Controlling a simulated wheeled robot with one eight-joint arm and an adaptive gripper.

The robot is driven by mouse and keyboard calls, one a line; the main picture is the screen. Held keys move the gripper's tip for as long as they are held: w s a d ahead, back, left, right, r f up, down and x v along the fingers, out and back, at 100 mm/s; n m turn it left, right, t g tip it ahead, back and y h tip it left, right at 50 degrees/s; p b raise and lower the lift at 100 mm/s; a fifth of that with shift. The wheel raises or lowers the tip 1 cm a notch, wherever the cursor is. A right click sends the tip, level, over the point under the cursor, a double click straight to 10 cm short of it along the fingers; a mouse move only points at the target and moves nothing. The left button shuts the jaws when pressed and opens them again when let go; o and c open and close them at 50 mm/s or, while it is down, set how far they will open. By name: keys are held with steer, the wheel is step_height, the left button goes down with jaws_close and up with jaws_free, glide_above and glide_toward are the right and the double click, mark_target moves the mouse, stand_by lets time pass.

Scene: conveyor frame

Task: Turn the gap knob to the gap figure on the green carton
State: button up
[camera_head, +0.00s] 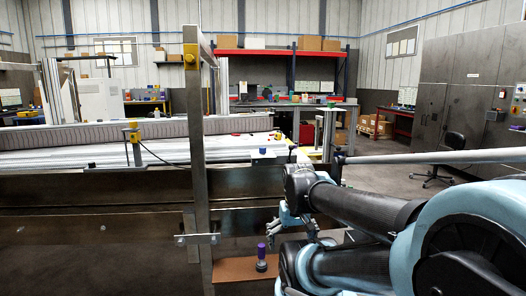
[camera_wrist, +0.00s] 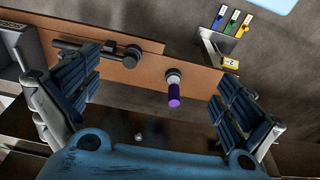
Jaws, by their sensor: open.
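A purple-ended knob with a dark round base (camera_wrist: 174,92) stands on a brown board (camera_wrist: 140,72) in the wrist view. It also shows in the head view (camera_head: 261,256), low in the centre. My gripper (camera_wrist: 160,78) is open and empty, its fingers wide apart on either side of the purple knob and not touching it. In the head view my gripper (camera_head: 290,220) is above and right of the knob, partly covered by my arm. I cannot make out a green carton or any gap figure. No scale is readable around the knob.
A dark bar with a round hub (camera_wrist: 132,53) lies on the board near the left finger. A holder with blue, green and yellow cards (camera_wrist: 228,28) and a yellow tag (camera_wrist: 231,63) sits at upper right. A metal post (camera_head: 200,140) stands left of my arm.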

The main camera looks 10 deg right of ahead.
steer(key=shift+s+r, duration=0.2)
steer(key=c, duration=0.5)
steer(key=r, duration=0.1)
steer(key=r+m, duration=0.1)
steer(key=shift+w+r, duration=0.35)
steer(key=shift+w, duration=0.05)
steer(key=c, duration=0.9)
steer(key=w+r+m, duration=0.3)
steer(key=w+r, duration=0.2)
steer(key=w+a+r+m, duration=0.1)
steer(key=w+r+m, duration=0.3)
steer(key=r, duration=0.1)
steer(key=w+r+m+g, duration=0.1)
steer(key=w+r+m, duration=0.3)
steer(key=w+r, duration=0.1)
steer(key=shift+w+a+r, duration=0.15)
steer(key=shift+w+r, duration=0.15)
steer(key=shift+r, duration=0.3)
steer(key=shift+c, duration=0.2)
steer(key=m+g, duration=0.1)
steer(key=m, duration=1.4)
glide_toward(263, 150)
steer(key=shift+w+r, duration=0.25)
steer(key=shift+w, duration=0.7)
step_height(263, 150, down, 9)
steer(key=shift+r, duration=0.1)
steer(key=c, duration=0.6)
